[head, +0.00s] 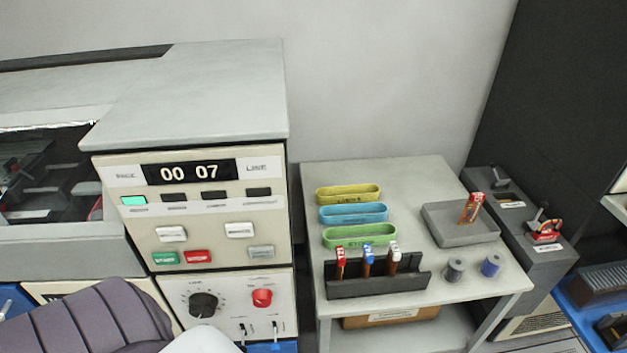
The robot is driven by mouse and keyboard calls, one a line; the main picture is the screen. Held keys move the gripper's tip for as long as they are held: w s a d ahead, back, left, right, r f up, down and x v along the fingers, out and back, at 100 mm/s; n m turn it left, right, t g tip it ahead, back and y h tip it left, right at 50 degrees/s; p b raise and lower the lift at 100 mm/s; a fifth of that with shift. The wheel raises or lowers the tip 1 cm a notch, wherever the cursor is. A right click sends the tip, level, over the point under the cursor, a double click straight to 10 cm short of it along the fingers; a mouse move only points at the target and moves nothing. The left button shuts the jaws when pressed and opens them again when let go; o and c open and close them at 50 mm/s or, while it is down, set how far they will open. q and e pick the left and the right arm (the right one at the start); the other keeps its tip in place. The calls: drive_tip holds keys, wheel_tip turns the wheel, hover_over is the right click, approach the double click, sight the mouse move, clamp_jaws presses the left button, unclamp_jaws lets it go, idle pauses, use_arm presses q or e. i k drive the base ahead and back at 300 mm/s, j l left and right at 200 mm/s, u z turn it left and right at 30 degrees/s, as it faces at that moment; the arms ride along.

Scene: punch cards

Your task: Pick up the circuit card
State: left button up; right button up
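A small orange-brown card (469,211) with a red, marked top stands tilted in a shallow grey tray (456,239) on the right of the light grey table (400,178). It looks like a circuit card. Three similar cards, with a red top (340,264), a blue top (367,262) and a white top (393,260), stand in a dark rack (375,288) at the table's front. Which one the task means I cannot tell. Neither of my grippers is in view.
Yellow (348,195), blue (353,214) and green (360,236) trays lie behind the rack. Two spools (454,270) (491,265) sit at front right. A beige control cabinet (192,225) stands left of the table, grey units with levers (520,220) right.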

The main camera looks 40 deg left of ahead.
sight(340, 253)
drive_tip(key=u, duration=1.05)
